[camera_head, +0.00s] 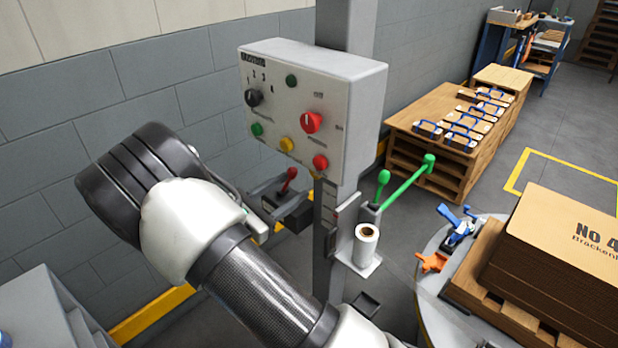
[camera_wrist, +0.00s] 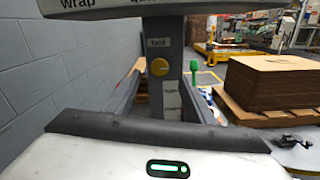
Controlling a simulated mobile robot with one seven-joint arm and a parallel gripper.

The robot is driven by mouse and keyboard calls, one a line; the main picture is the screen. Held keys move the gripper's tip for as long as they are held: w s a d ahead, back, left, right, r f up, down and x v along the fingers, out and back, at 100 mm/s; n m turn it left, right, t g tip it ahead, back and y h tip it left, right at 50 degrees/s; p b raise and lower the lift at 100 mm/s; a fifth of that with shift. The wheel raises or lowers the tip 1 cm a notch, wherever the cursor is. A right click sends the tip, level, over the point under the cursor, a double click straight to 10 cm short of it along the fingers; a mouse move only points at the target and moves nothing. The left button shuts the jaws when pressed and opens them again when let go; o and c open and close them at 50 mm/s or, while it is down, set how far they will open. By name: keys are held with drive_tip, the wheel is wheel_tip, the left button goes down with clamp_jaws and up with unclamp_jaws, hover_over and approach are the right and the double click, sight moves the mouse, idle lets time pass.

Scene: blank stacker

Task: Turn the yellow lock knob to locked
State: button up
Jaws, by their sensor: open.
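The yellow lock knob (camera_wrist: 160,67) is a round knob on the grey post, under a small "lock" label, in the wrist view. I cannot make out which way it is turned. I cannot pick it out in the head view. My gripper (camera_wrist: 160,140) shows as a white body with a dark edge and a green light along the bottom of the wrist view. It is open, apart from the knob, and the knob appears above its edge. Its fingertips do not show clearly.
A control box (camera_head: 350,105) with coloured buttons and knobs hangs on the post above. A green lever (camera_head: 408,180) and a white roll (camera_head: 366,245) stand right of the post. A stack of brown cardboard (camera_head: 560,245) is at right; a block wall is at left.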

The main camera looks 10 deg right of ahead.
drive_tip(key=x, duration=0.7)
drive_tip(key=shift+w+d+b, duration=0.2)
drive_tip(key=shift+d+b, duration=0.05)
drive_tip(key=shift+b, duration=0.05)
drive_tip(key=c, duration=1.1)
drive_tip(key=shift+o, duration=0.2)
drive_tip(key=shift+r+n+p, duration=0.1)
drive_tip(key=shift+n+p, duration=0.2)
drive_tip(key=shift+p, duration=0.2)
drive_tip(key=shift+w+a+f+n+p, duration=0.15)
drive_tip(key=shift+n+p, duration=2.55)
drive_tip(key=shift+n, duration=1.6)
drive_tip(key=shift+w+f+n+p, duration=0.1)
drive_tip(key=shift+n+p, duration=2.55)
drive_tip(key=shift+n, duration=1.65)
